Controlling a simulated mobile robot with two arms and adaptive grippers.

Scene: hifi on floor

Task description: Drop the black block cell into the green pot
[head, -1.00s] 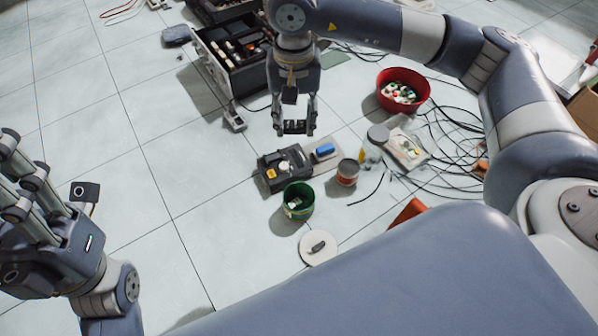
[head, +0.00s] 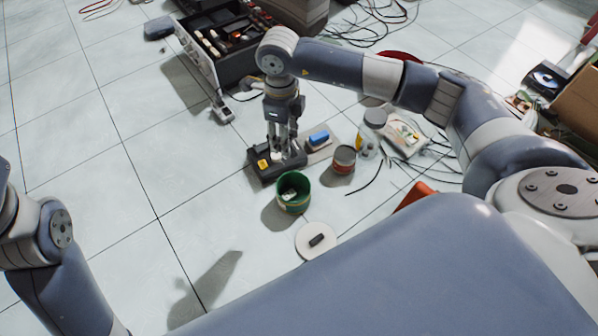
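A small black block (head: 316,240), which looks like the black block cell, lies on a round white disc (head: 304,250) on the floor. The green pot (head: 293,206) stands upright just behind the disc, with something small and white inside. My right gripper (head: 283,147) points down at the black device (head: 264,174), behind the pot and away from the small black block. Its fingertips overlap the device; I cannot tell whether they touch or hold anything. My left arm shows at the lower left, but its gripper is out of view.
A blue block (head: 319,138), a grey-and-red can (head: 343,160) and a jar (head: 367,148) stand near the device. A red bowl (head: 399,55) is mostly hidden behind my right arm. Floor left of the pot is clear.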

